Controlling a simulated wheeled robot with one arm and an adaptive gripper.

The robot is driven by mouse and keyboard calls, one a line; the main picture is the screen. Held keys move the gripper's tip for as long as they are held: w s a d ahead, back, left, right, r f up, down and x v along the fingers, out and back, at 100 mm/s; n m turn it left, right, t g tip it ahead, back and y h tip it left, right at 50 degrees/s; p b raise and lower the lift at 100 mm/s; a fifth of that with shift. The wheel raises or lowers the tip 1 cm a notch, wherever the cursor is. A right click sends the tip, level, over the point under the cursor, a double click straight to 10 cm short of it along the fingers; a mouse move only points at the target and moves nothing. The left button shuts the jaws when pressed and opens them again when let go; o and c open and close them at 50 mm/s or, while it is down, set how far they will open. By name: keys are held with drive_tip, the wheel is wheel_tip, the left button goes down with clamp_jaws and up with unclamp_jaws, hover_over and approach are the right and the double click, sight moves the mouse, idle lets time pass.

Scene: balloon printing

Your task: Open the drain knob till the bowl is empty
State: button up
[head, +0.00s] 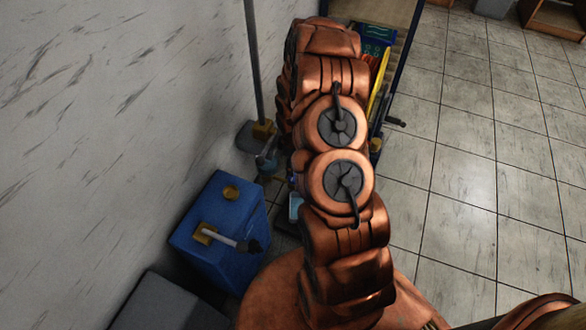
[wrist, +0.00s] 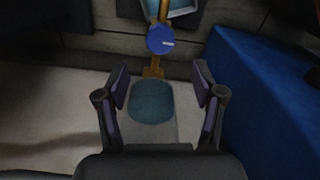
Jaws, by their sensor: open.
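In the wrist view, a round blue drain knob (wrist: 160,40) with a pale mark sits on a brass pipe (wrist: 153,70). Above it, the edge of a light blue vessel (wrist: 183,9) shows at the top; most of it is cut off, so its contents cannot be told. A teal round-ended shape (wrist: 152,101), possibly the bowl, lies below the knob between the fingers. My gripper (wrist: 161,78) is open and empty, its fingers on either side below the knob and apart from it.
A blue box (head: 222,265) with brass fittings and a pale handle stands left of my arm, near the white wall (head: 110,120). A blue surface (wrist: 265,95) fills the wrist view's right side. Tiled floor (head: 470,190) is clear at the right.

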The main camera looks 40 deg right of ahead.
drive_tip(key=shift+r, duration=2.15)
